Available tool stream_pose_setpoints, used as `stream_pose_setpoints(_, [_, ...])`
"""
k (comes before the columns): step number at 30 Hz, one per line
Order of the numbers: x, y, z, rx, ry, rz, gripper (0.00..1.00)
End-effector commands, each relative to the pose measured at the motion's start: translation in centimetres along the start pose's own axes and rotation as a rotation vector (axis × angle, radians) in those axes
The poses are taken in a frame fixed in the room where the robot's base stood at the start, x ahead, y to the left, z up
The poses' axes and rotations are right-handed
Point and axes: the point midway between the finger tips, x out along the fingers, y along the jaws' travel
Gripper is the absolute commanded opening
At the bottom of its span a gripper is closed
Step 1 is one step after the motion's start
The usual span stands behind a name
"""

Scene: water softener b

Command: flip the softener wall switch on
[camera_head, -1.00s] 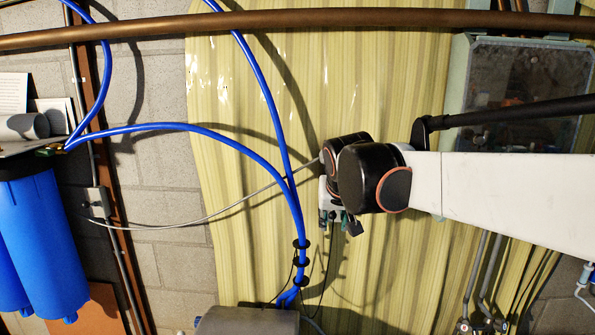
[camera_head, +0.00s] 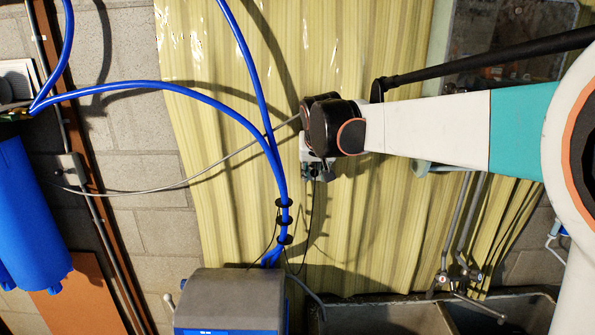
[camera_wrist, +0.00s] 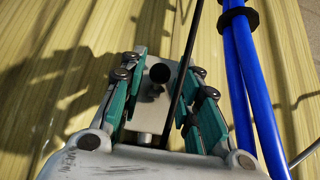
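My gripper (camera_head: 318,172) is in front of the yellow corrugated panel, just right of the blue hoses. In the wrist view its teal fingers (camera_wrist: 165,85) are apart. A grey metal box with a round dark spot (camera_wrist: 152,95) shows between them, with a black cord crossing in front. Whether the fingers touch the box cannot be told. Which box is the softener switch is unclear; no switch position is readable.
Blue hoses (camera_head: 283,175) run close left of my gripper, beside them in the wrist view too. A grey-topped blue unit (camera_head: 230,300) stands below, with a sink basin (camera_head: 390,318) to its right. Blue filter housings (camera_head: 30,215) hang at left.

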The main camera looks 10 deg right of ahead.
Motion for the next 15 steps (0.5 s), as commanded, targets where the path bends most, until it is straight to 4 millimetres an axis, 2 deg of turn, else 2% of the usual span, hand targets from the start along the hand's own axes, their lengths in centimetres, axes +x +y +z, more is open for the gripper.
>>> stream_pose_setpoints(1, [0.79, 0.02, 0.16, 0.0, 0.0, 0.0, 0.3])
stream_pose_setpoints(4, [0.3, 0.0, 0.0, 0.0, 0.0, 0.0, 0.07])
stream_pose_setpoints(5, [0.29, 0.0, -0.01, 0.0, 0.0, 0.0, 0.04])
stream_pose_setpoints(15, [0.02, -0.02, -0.17, -0.001, 0.001, -0.001, 0.04])
